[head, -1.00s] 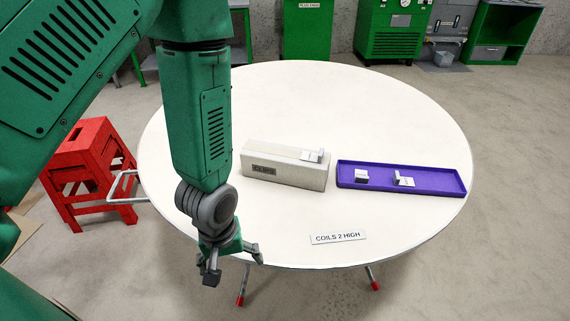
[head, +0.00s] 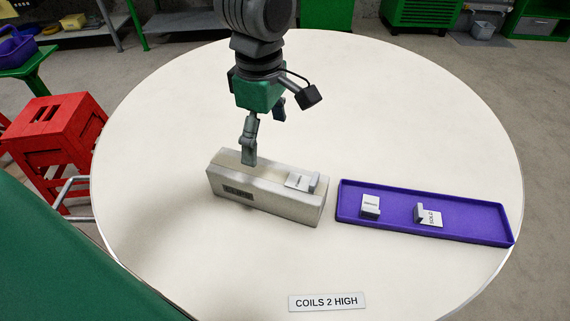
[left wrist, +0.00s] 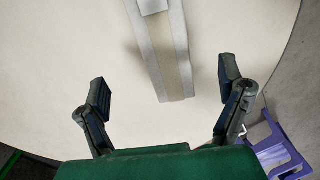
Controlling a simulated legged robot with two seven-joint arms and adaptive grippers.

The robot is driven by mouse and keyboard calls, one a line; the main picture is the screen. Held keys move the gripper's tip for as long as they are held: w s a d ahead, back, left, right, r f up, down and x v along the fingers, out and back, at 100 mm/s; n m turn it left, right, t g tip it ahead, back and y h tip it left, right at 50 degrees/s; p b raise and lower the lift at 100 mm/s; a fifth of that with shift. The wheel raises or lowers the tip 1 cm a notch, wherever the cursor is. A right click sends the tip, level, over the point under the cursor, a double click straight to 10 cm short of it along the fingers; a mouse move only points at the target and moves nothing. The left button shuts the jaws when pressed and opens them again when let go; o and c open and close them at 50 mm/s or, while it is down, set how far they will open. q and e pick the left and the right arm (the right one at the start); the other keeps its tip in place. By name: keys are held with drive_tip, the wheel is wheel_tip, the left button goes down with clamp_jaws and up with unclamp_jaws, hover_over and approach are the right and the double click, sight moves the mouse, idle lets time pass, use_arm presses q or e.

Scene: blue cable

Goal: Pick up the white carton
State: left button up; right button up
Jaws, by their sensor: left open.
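A long off-white box (head: 235,190) with a dark label on its front lies on the round table; it also shows in the left wrist view (left wrist: 163,60). A small white L-shaped piece (head: 302,181) rests on its right end. Two similar small white pieces, one on the left (head: 371,205) and one on the right (head: 428,215), sit in a purple tray (head: 478,232). I cannot tell which of these is called the carton. My left gripper (head: 280,128) is open and empty, pointing down above and behind the box's left part. My right gripper is not in view.
The white round table (head: 400,110) is mostly clear. A sign (head: 327,302) reading COILS 2 HIGH stands near its front. A red stool (head: 58,130) is beside it at left. Green cabinets stand behind.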

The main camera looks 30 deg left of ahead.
sight(270, 172)
use_arm(q)
drive_tip(key=shift+w+a, duration=0.15)
drive_tip(key=shift+a, duration=0.25)
drive_tip(key=f, duration=0.1)
drive_tip(key=f+b, duration=0.1)
drive_tip(key=shift+s+a+f, duration=0.3)
drive_tip(key=shift+s+f, duration=0.05)
drive_tip(key=f, duration=0.2)
drive_tip(key=d+f+b, duration=0.1)
drive_tip(key=f, duration=0.1)
drive_tip(key=shift+w+d+f, duration=0.15)
drive_tip(key=shift+w+d, duration=0.05)
drive_tip(key=shift+d+f, duration=0.2)
drive_tip(key=shift+f, duration=0.2)
drive_tip(key=f+b, duration=0.1)
drive_tip(key=f, duration=0.1)
drive_tip(key=a+f+b, duration=0.1)
drive_tip(key=f, duration=0.2)
drive_tip(key=shift+s+a+f, duration=0.1)
drive_tip(key=shift+s+f, duration=0.1)
drive_tip(key=shift+d+r, duration=0.15)
drive_tip(key=shift+d, duration=0.4)
drive_tip(key=c, duration=1.7)
drive_tip(key=shift+a, duration=0.3)
drive_tip(key=shift+c, duration=0.2)
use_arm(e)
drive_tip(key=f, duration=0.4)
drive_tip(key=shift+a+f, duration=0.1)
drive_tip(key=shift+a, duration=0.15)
